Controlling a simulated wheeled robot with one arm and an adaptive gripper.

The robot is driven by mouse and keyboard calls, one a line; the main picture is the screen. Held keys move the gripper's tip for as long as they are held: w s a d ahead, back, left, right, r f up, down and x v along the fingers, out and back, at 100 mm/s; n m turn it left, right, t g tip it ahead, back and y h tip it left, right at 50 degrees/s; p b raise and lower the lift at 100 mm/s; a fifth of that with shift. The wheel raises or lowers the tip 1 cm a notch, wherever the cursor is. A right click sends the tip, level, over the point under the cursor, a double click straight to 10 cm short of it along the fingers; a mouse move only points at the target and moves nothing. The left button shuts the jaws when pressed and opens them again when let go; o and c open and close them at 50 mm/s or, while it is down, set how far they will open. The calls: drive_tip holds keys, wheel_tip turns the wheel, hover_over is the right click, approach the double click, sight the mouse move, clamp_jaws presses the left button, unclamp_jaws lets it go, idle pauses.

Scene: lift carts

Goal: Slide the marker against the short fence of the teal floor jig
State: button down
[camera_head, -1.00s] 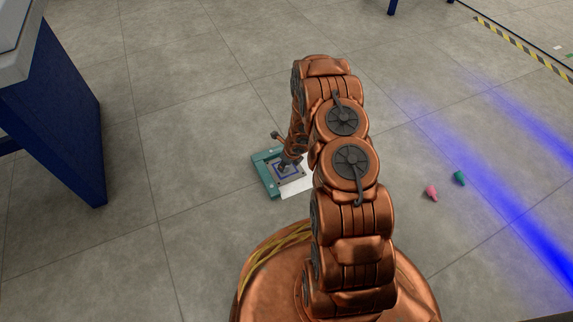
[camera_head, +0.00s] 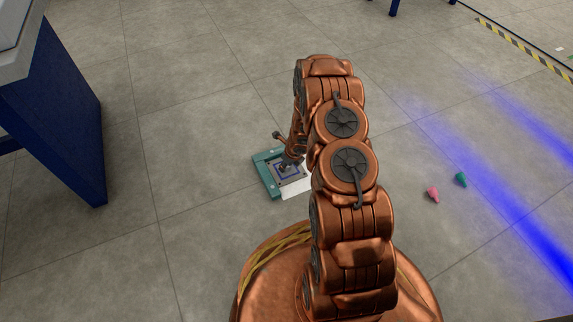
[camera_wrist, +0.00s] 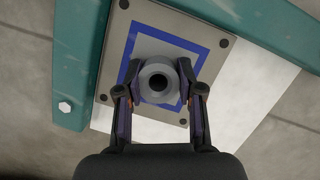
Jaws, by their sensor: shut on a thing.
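The marker (camera_wrist: 152,46) is a flat pale square plate with a blue square outline, dark corner dots and a round grey knob at its middle. It also shows in the head view (camera_head: 297,177). My gripper (camera_wrist: 158,84) is shut on the knob, one finger on each side; in the head view (camera_head: 287,165) it reaches down over the plate. The teal floor jig (camera_wrist: 73,62) has two fences meeting at a corner, and it shows in the head view (camera_head: 267,183). The plate lies inside that corner, close to both fences. Whether it touches either is unclear.
A white sheet (camera_head: 297,191) lies on the floor under the plate's open side. A pink piece (camera_head: 432,194) and a green piece (camera_head: 461,179) lie on the floor to the right. A blue-sided bench (camera_head: 60,130) stands at the left. The floor between is clear.

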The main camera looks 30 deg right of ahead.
drive_tip(key=shift+a+b, duration=0.2)
drive_tip(key=shift+b, duration=0.2)
idle(0.5)
drive_tip(key=c, duration=0.7)
unclamp_jaws()
drive_tip(key=shift+o, duration=0.2)
drive_tip(key=v, duration=1.2)
